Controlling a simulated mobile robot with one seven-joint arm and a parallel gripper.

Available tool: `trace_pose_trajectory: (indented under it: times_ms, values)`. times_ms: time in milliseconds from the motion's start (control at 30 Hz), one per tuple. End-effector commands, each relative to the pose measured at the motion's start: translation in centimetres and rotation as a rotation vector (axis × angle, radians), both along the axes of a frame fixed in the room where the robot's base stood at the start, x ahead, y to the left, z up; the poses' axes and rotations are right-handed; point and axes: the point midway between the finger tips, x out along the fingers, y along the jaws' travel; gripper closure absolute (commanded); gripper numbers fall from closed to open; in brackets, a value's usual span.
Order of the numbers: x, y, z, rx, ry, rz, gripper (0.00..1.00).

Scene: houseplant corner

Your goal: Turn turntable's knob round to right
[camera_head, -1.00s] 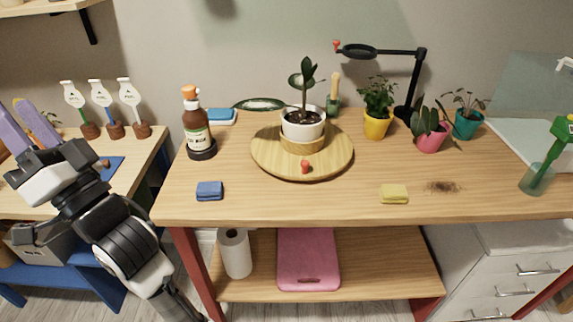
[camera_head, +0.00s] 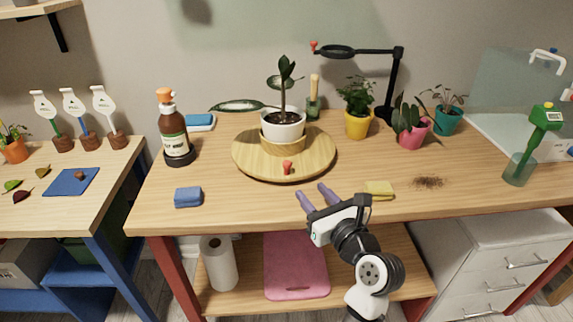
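The round wooden turntable (camera_head: 248,163) lies on the wooden table. Its red knob (camera_head: 287,167) stands on the front part of the disc, a little right of the middle. A white pot (camera_head: 283,127) with a leafy plant sits on a wooden block at the turntable's centre. My gripper (camera_head: 314,195) is above the table's front part, in front of and to the right of the knob. Its two purple fingers are apart with nothing between them, pointing away towards the turntable. It appears clear of the knob.
A yellow sponge (camera_head: 379,190) lies just right of my gripper, near spilled soil (camera_head: 428,182). A blue sponge (camera_head: 188,197) and a brown bottle (camera_head: 172,135) stand to the left. Potted plants and a black lamp (camera_head: 394,85) stand behind right. The table front between the sponges is mostly clear.

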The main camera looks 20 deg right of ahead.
Motion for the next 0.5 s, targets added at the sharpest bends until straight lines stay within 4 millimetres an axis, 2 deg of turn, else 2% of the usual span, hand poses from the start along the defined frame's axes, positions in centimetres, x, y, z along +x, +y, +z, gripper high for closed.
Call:
trace_pose_trajectory:
  times_ms: [500]
  values:
    - [10.2, 1.0, 0.2, -0.006, 0.0, 0.003, 0.6]
